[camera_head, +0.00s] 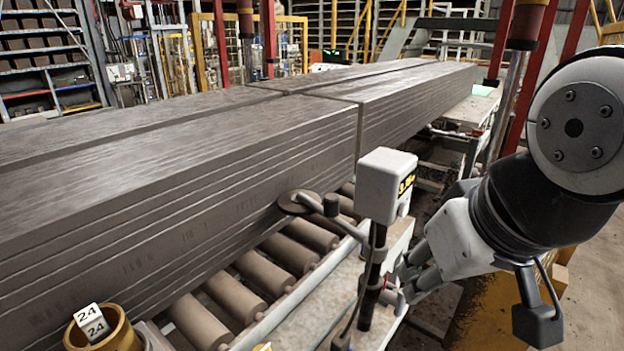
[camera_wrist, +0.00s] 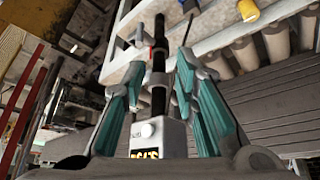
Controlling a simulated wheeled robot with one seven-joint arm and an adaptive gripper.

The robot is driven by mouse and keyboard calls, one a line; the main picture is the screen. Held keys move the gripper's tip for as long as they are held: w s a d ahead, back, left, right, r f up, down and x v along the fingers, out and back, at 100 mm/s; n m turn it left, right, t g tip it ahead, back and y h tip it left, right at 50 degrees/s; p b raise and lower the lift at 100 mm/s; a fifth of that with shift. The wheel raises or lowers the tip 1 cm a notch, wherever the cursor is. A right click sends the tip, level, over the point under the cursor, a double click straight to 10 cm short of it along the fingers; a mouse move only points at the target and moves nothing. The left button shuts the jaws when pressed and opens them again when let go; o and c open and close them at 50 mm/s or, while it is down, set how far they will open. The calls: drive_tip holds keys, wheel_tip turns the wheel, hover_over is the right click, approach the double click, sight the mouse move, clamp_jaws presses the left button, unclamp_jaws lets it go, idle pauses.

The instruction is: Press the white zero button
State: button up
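A white box-shaped device (camera_head: 384,190) with a yellow digit display stands on a dark upright pole (camera_head: 374,285) beside the roller conveyor. The device also shows low in the wrist view (camera_wrist: 172,137), where a small round white button (camera_wrist: 147,130) sits on its face above the yellow digits. The button cannot be made out in the head view. My gripper (camera_wrist: 160,66) is open; its two teal-padded fingers appear on either side of the pole in the wrist view. In the head view my gripper (camera_head: 408,277) is right of the pole and below the device. Contact cannot be judged.
Long grey stacked slabs (camera_head: 190,180) lie left of the device, above conveyor rollers (camera_head: 290,255). A disc-ended arm (camera_head: 299,203) reaches from the pole toward the slabs. A yellow cylinder (camera_head: 104,331) stands front left, and shows in the wrist view (camera_wrist: 247,10).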

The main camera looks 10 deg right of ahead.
clamp_jaws()
idle(1.0)
